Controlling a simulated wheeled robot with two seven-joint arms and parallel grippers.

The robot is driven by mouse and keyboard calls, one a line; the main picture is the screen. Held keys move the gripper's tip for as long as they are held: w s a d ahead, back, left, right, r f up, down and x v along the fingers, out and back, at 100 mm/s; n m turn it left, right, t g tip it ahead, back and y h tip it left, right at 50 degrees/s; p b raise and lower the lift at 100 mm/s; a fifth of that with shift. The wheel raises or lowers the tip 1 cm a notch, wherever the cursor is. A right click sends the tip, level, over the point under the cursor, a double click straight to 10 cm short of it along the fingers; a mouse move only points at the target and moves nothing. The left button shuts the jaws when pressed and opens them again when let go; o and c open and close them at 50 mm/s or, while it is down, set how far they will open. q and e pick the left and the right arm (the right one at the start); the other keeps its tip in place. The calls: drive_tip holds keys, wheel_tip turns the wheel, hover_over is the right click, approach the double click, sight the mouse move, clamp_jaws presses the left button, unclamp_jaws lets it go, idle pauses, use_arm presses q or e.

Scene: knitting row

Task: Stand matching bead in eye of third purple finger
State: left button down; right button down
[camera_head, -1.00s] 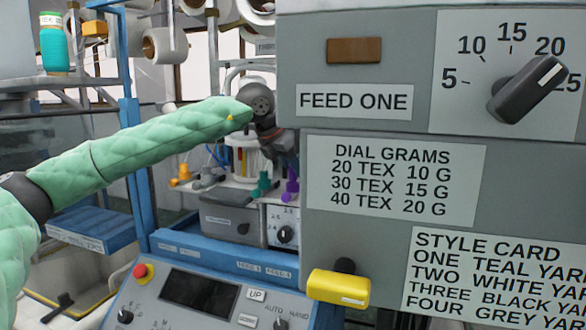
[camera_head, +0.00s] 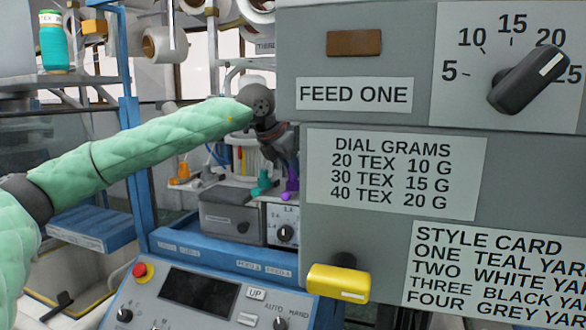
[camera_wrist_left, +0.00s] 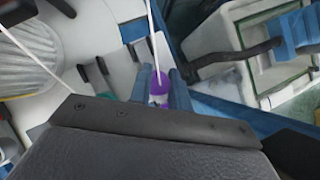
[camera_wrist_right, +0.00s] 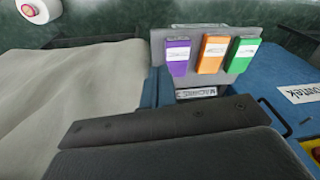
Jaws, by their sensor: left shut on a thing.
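My left gripper (camera_wrist_left: 164,85) has its blue fingertips shut on a small purple piece (camera_wrist_left: 159,82) with a pale band below it. I cannot tell how much of this is the bead and how much the finger behind. In the head view my left gripper (camera_head: 284,160) points down just above a purple finger (camera_head: 290,184), which stands beside a teal finger (camera_head: 263,183). An orange finger (camera_head: 181,173) is farther left. The eye of the purple finger is hidden.
A big grey panel (camera_head: 380,240) with a yellow knob (camera_head: 338,282) fills the right side of the head view. A white yarn (camera_wrist_left: 153,35) runs down near my left fingertips. Purple, orange and green tags (camera_wrist_right: 212,54) hang on a grey rack in the right wrist view.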

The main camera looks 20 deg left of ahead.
use_arm(q)
drive_tip(key=shift+f+b, duration=0.3)
drive_tip(key=shift+f, duration=0.05)
use_arm(e)
drive_tip(key=shift+f, duration=0.3)
use_arm(q)
drive_tip(key=c, duration=1.2)
unclamp_jaws()
drive_tip(key=shift+c, duration=0.2)
drive_tip(key=b+v, duration=0.2)
drive_tip(key=v, duration=0.5)
drive_tip(key=shift+a+r, duration=0.15)
drive_tip(key=shift+r, duration=0.15)
use_arm(e)
drive_tip(key=shift+n+t+y, duration=0.3)
drive_tip(key=shift+t+y, duration=0.3)
drive_tip(key=shift+t, duration=0.1)
drive_tip(key=shift+w+a+f, duration=0.2)
drive_tip(key=shift+a, duration=0.5)
drive_tip(key=shift+w+a+f, duration=0.2)
drive_tip(key=shift+w+a, duration=0.05)
drive_tip(key=shift+a, duration=0.5)
drive_tip(key=shift+w+a+f, duration=0.2)
drive_tip(key=shift+a, duration=0.5)
use_arm(q)
drive_tip(key=shift+s, duration=0.15)
